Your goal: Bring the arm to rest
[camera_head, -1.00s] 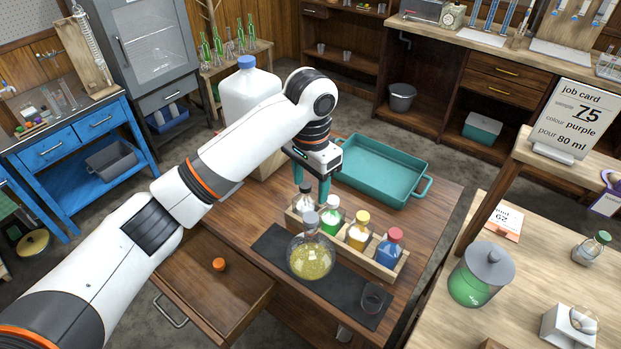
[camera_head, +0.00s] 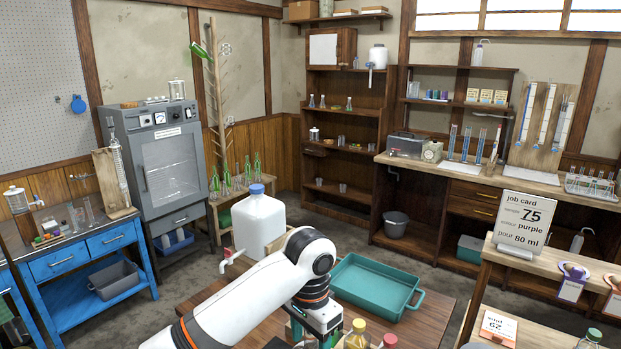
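My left arm (camera_head: 232,306) comes in from the bottom left, bent at the elbow. Its gripper (camera_head: 312,335) points down over the wooden table at the bottom edge of the head view. Its teal fingers stand apart, and their tips are at or past the picture edge. A yellow-capped bottle (camera_head: 357,334) and a red-capped bottle (camera_head: 389,341) show just right of the gripper, cut off below. My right gripper is not in view.
A teal tray (camera_head: 376,287) lies on the table behind the gripper. A large white blue-capped jug (camera_head: 260,222) stands behind the arm. A shelf with a job card (camera_head: 522,222) is at the right. Floor is clear beyond the table.

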